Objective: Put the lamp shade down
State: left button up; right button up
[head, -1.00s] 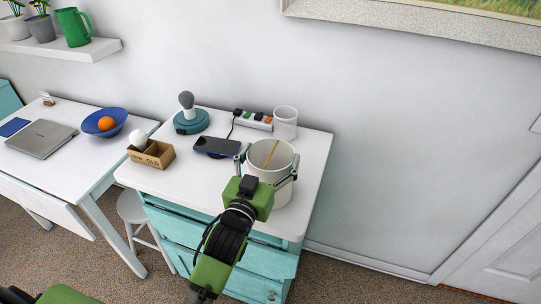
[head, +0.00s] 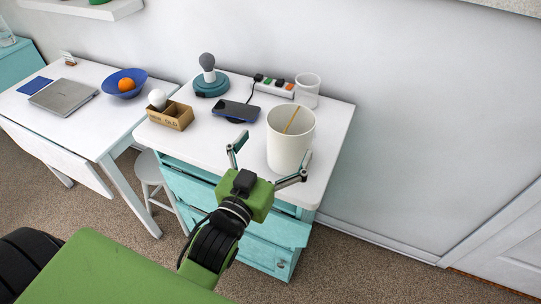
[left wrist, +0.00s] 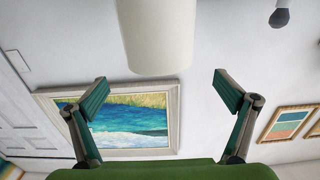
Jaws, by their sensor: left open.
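The lamp shade (head: 290,145), a cream open-topped cylinder, stands upright on the white top of the teal dresser (head: 335,120), near its front right. A thin tan strip shows inside it. My left gripper (head: 273,147) is open in front of the shade, its fingers spread and apart from it. In the left wrist view the shade (left wrist: 157,35) is ahead, beyond the open fingertips (left wrist: 160,78), with nothing between them. The teal lamp base (head: 211,85) with a grey bulb (head: 207,62) stands at the back left of the dresser. My right gripper is not in view.
Behind the shade are a white cup (head: 307,90) and a power strip (head: 275,88). A phone (head: 236,111) and a cardboard box (head: 171,117) with a white bulb (head: 157,99) are to the left. A white table (head: 70,125) with a laptop (head: 63,97) stands further left.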

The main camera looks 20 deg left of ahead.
pick_arm(q)
jog(key=shift+s, duration=1.35)
jog(key=s+a+f+g, duration=0.1)
jog(key=s+f+g, duration=0.25)
jog(key=f, duration=0.45)
jog(key=s+a+f+g, duration=0.1)
jog(key=s+f+g, duration=0.2)
jog(key=f+g, duration=0.35)
jog(key=s+a+f+m+g, duration=0.15)
jog(key=s+f+g, duration=0.25)
jog(key=s+f, duration=0.65)
jog(key=s+f+g, duration=0.1)
jog(key=s+f, duration=0.1)
jog(key=f, duration=1.1)
jog(key=s+f+g, duration=0.1)
jog(key=s+f, duration=0.1)
jog(key=f, duration=1.1)
jog(key=s+a+f+g, duration=0.1)
jog(key=s+a+f, duration=0.1)
jog(key=s+f, duration=1.3)
jog(key=shift+s+a+y, duration=0.25)
jog(key=shift+s+y, duration=0.05)
jog(key=shift+s, duration=0.6)
